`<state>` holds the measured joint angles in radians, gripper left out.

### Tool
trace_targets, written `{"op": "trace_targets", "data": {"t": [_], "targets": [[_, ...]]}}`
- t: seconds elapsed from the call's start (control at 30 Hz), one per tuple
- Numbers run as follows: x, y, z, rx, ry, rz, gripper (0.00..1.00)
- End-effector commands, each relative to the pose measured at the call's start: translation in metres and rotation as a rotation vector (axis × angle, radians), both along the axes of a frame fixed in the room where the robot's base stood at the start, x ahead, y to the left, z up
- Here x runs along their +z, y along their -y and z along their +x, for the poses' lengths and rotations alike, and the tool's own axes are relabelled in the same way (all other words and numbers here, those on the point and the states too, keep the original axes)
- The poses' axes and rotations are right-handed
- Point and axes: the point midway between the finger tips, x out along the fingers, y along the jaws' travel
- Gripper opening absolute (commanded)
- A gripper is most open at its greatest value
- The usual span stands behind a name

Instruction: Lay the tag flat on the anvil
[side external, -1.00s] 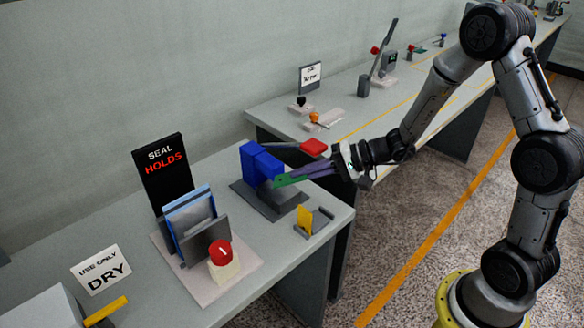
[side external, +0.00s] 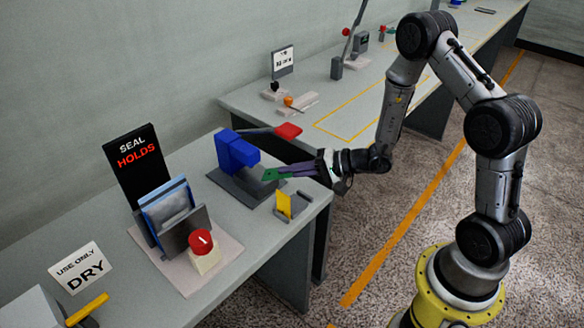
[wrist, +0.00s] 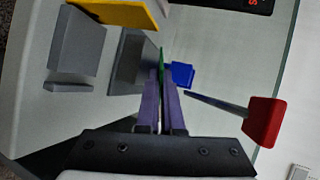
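A thin green tag (side external: 276,174) juts out from the purple fingers of my gripper (side external: 296,171). In the wrist view the tag (wrist: 161,64) stands edge-on between the fingers (wrist: 161,92), which are shut on it. The blue press (side external: 236,150) stands on a dark grey base (side external: 255,188) and has a red-ended lever (side external: 288,131). In the wrist view the blue press (wrist: 181,74) lies just beyond the tag, slightly right. The tag is in front of the press, seemingly above the base's near edge. I cannot make out a separate anvil surface.
A yellow plate (side external: 283,205) stands by a grey holder (side external: 302,207) near the bench edge. Left of the press are a red button (side external: 201,243), a grey-blue stand (side external: 170,213) and a black "SEAL HOLDS" sign (side external: 138,172). A second bench (side external: 340,130) lies behind.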

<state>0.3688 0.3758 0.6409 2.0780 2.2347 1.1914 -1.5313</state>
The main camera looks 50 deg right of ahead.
Motion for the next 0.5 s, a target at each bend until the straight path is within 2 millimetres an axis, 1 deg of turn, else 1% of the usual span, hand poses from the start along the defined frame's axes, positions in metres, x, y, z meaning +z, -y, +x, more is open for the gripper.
{"op": "trace_targets", "data": {"t": [0.37, 0.5], "targets": [[-0.019, 0.0, 0.009, 0.0, 0.0, 0.0, 0.0], [-0.02, 0.0, 0.016, 0.001, 0.003, -0.001, 0.0]]}}
